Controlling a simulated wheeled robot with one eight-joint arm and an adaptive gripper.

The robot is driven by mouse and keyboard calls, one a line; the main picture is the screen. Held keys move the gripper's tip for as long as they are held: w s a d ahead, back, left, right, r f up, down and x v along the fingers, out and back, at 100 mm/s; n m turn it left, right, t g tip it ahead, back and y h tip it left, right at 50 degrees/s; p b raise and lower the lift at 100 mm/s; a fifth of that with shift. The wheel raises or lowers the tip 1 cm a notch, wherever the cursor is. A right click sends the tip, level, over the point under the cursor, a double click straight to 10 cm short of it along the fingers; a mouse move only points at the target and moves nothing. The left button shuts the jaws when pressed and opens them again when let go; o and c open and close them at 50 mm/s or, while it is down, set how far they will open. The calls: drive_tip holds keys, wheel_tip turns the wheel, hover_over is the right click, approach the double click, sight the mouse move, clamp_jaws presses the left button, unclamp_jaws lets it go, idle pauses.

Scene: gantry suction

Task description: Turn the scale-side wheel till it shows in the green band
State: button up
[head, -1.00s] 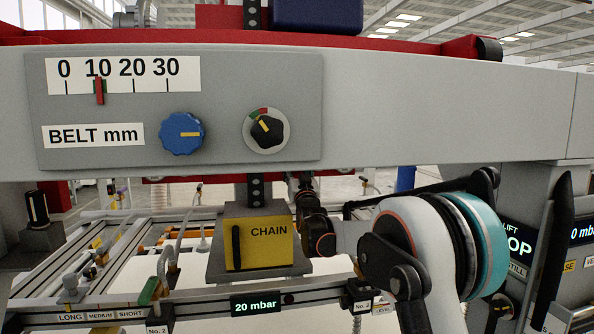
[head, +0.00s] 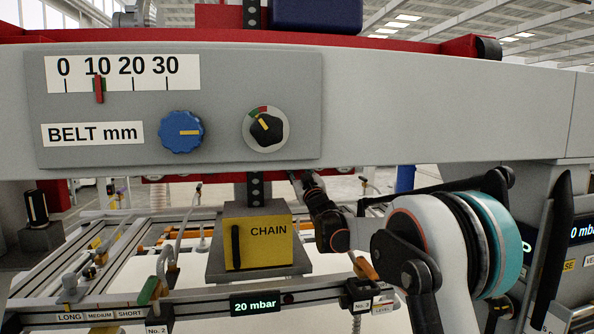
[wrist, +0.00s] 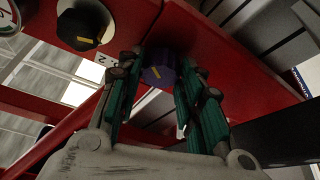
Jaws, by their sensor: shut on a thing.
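A purple wheel (wrist: 158,76) with a yellow mark sits at the red beam in the wrist view. My gripper (wrist: 160,68) has its green-padded fingers on either side of it and is shut on it. A round gauge with a white face (wrist: 8,20) is cut off at the upper left corner. In the head view a blue wheel (head: 181,132) with a yellow mark is below the BELT mm scale (head: 125,75). The scale's red pointer (head: 99,89) stands at about 10. My gripper is small and mostly hidden below the grey beam there.
A black knob (wrist: 85,25) is left of the purple wheel in the wrist view. The head view shows another black knob (head: 265,129) with a red and green band, and a yellow CHAIN box (head: 258,242) below the grey beam (head: 440,110).

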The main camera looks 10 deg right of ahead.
drive_tip(key=shift+d+r+n+g+y, duration=0.1)
drive_tip(key=shift+n+g+y, duration=0.4)
drive_tip(key=shift+n, duration=0.95)
drive_tip(key=shift+d+n+g+y, duration=0.1)
drive_tip(key=shift+n+g+y, duration=0.1)
drive_tip(key=shift+n+y, duration=0.95)
drive_tip(key=shift+n+h, duration=0.35)
drive_tip(key=shift+n, duration=0.15)
drive_tip(key=o, duration=1.1)
drive_tip(key=shift+a, duration=0.1)
drive_tip(key=shift+c, duration=0.2)
drive_tip(key=shift+s, duration=0.1)
drive_tip(key=v, duration=1.2)
